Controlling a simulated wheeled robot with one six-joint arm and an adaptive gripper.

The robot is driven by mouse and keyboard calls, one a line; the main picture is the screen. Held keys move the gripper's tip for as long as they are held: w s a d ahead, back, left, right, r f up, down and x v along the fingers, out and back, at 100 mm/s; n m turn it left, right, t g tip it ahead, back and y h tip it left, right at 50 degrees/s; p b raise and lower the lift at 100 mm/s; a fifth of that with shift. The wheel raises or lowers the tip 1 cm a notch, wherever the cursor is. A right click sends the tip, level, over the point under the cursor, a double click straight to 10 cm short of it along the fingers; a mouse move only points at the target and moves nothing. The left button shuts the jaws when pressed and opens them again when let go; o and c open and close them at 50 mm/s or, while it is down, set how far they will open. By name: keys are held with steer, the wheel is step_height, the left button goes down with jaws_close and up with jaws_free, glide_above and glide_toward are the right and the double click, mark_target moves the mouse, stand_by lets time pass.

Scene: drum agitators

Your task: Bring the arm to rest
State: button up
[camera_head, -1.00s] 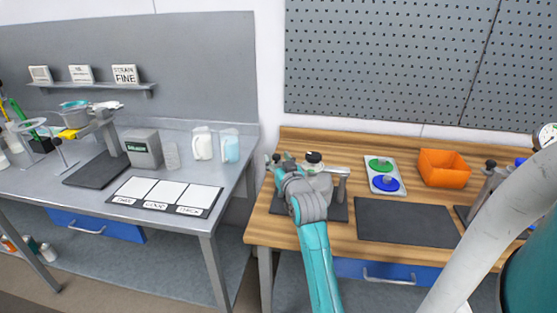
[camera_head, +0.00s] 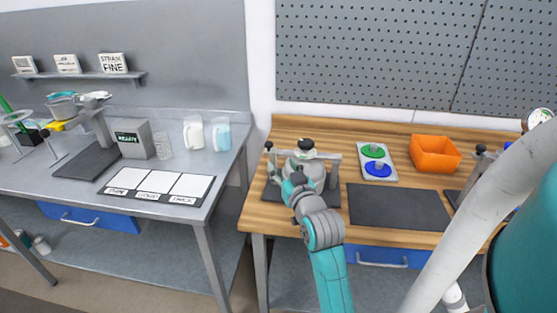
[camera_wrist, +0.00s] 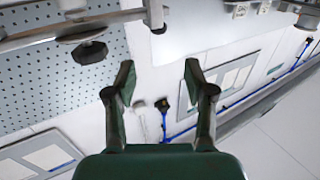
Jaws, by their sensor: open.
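My gripper (camera_wrist: 158,80) shows in the wrist view with its two dark green fingers spread apart and nothing between them. In the head view my teal and grey arm reaches over the front of the wooden bench (camera_head: 258,207), and its end hides part of a metal drum device (camera_head: 314,165) with a black knob on top. My fingertips cannot be made out there. In the wrist view a metal bar with a dark knob (camera_wrist: 89,52) hangs close at the upper left, apart from my fingers.
On the wooden bench are a dark mat (camera_head: 398,207), a plate with green and blue buttons (camera_head: 376,163) and an orange bin (camera_head: 435,153). A perforated panel (camera_head: 380,55) rises behind. The grey bench (camera_head: 225,165) at left holds a stand, a box, white cards and mugs.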

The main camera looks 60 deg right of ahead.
steer(key=shift+s+a, duration=0.3)
steer(key=shift+s, duration=0.05)
stand_by(0.4)
steer(key=s+a+f+n+t+y, duration=0.1)
steer(key=s+a+f+n+y, duration=0.15)
steer(key=a+f, duration=0.7)
steer(key=s+a+f+n+y, duration=0.1)
steer(key=s+a+f+y, duration=0.4)
steer(key=a, duration=0.7)
steer(key=s+a+f+n+y, duration=0.2)
steer(key=s+a, duration=0.5)
steer(key=s, duration=0.2)
steer(key=s+a+f+n+y, duration=0.2)
steer(key=s+a, duration=0.5)
steer(key=s, duration=0.3)
steer(key=shift+s+a, duration=0.25)
steer(key=shift+a, duration=0.1)
steer(key=shift+n, duration=0.25)
